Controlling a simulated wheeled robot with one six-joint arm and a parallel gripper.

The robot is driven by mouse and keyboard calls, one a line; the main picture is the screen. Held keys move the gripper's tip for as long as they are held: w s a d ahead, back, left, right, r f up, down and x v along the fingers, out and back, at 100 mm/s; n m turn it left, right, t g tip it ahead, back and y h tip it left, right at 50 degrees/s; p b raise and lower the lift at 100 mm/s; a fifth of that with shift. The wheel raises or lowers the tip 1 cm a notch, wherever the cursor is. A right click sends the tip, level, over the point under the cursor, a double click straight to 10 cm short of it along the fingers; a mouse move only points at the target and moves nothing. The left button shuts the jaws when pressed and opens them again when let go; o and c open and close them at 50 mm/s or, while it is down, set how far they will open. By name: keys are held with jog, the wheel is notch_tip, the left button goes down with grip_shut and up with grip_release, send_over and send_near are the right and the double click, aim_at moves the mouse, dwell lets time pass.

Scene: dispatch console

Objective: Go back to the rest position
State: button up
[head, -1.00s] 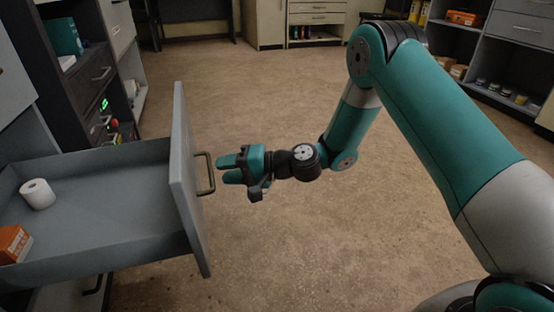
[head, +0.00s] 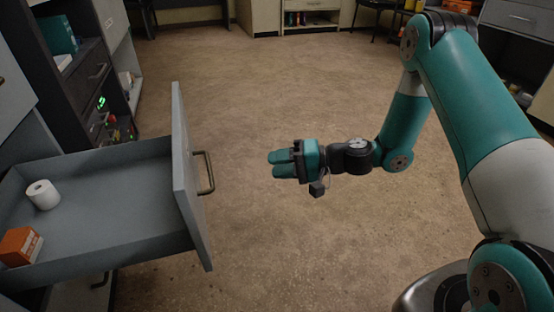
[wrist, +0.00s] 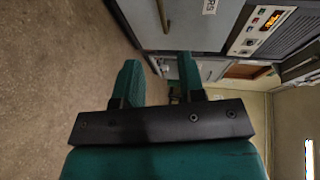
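My gripper (head: 284,164) is in the middle of the head view, over the floor and to the right of the open drawer's handle (head: 205,173), apart from it. Its fingers point left toward the drawer. In the wrist view its two green fingers (wrist: 160,85) stand apart with nothing between them, so it is open and empty. The grey drawer (head: 182,160) is pulled out at the left.
A white roll (head: 42,194) and an orange box (head: 20,245) are in the drawer. A dark cabinet (head: 85,75) with a green display stands behind it. Shelves stand at the right edge. The floor (head: 270,80) in the middle is clear.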

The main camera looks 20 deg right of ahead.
jog(key=shift+r, duration=0.1)
jog(key=s+a+r+n+g+h+p, duration=0.25)
jog(key=s+r+n, duration=0.2)
jog(key=r, duration=0.25)
jog(key=s+a+r+n+g+h+p, duration=0.1)
jog(key=s+a+r+n+g+h, duration=0.1)
jog(key=s+a+r+n+g, duration=0.35)
jog(key=s+d+r+t+h+p, duration=0.2)
jog(key=s+d+r+h+p, duration=0.3)
jog(key=s+r, duration=0.85)
notch_tip(320, 180, up, 36)
jog(key=s+d+p, duration=0.1)
jog(key=p, duration=3.5)
jog(key=shift+s+n+h, duration=0.3)
jog(key=shift+s+h, duration=0.05)
jog(key=shift+h, duration=0.1)
jog(key=shift+d, duration=0.1)
